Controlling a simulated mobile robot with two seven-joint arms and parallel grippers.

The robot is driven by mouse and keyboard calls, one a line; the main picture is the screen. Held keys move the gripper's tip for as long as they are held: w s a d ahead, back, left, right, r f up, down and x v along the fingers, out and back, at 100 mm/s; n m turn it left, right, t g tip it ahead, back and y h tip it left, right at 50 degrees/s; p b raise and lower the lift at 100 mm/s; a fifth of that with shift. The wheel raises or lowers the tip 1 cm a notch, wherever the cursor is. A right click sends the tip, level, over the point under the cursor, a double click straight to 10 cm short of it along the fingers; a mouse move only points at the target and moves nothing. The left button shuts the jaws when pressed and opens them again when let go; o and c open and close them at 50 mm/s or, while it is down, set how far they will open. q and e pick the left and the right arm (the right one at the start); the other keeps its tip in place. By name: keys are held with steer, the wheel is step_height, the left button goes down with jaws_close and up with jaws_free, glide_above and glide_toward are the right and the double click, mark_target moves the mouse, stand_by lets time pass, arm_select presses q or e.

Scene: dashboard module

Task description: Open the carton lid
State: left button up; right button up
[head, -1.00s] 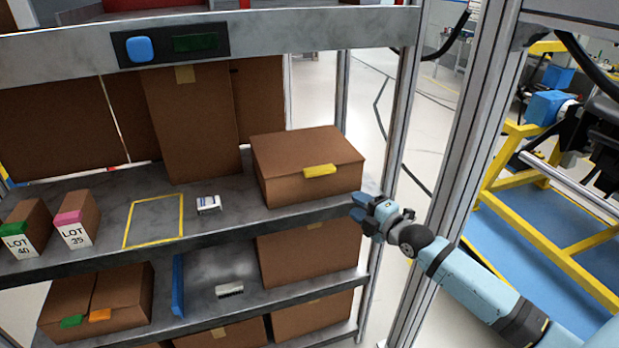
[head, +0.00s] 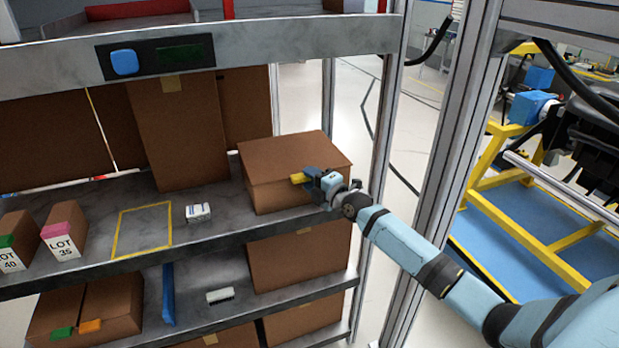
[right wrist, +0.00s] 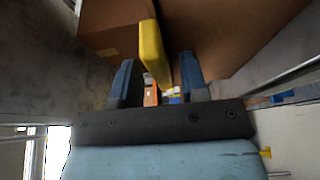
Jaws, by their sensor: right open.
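The brown carton (head: 290,155) stands closed on the right end of the middle shelf, its lid down. A yellow tab (head: 297,178) sticks out at the front edge of the lid; my gripper hides part of it. My right gripper (head: 311,178) is at the front of the carton, at the tab. The carton (right wrist: 210,30) fills the top of that view. My left gripper is out of view.
A small white box (head: 198,212) and a yellow-outlined square (head: 143,230) are on the shelf left of the carton. LOT boxes (head: 66,228) stand farther left. A metal post (head: 385,130) rises right of the carton. The shelf above (head: 250,45) limits height.

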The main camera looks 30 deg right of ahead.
steer(key=shift+w, duration=0.35)
jaws_close()
